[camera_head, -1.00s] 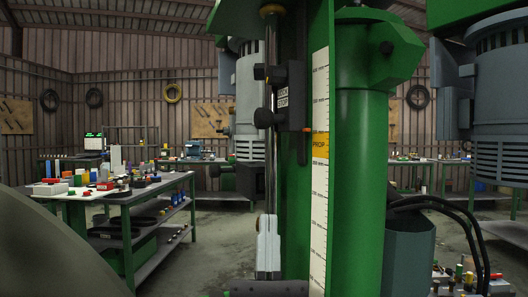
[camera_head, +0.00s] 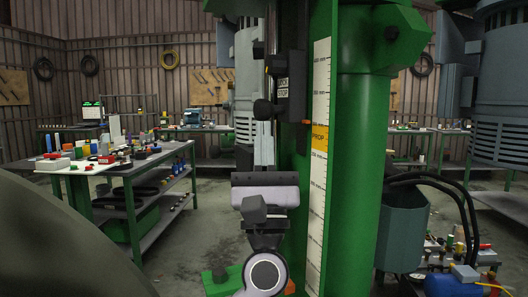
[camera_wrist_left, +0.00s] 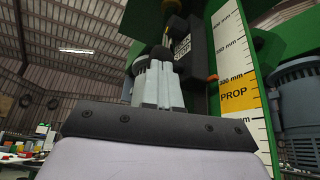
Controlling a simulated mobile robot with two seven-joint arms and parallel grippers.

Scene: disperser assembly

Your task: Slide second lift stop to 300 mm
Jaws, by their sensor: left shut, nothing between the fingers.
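The lift stop (camera_head: 291,86) is a dark block with a white-lettered plate and round black knobs, on the green column. It also shows in the wrist view (camera_wrist_left: 192,47). Its small orange pointer (camera_wrist_left: 212,77) looks about level with a label that seems to read 300 mm, just above the orange PROP band on the white scale (camera_head: 319,165). My left gripper (camera_head: 264,128) points up, shut and empty, its pale fingers just below and beside the lower knob. In the wrist view the fingers (camera_wrist_left: 160,66) overlap the knob area; contact cannot be told. My right gripper is not in view.
A green column (camera_head: 357,170) stands right of the scale, with a grey bucket (camera_head: 402,232) and black hoses beside it. A workbench (camera_head: 130,170) with small parts stands at the left. Open floor lies between bench and column.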

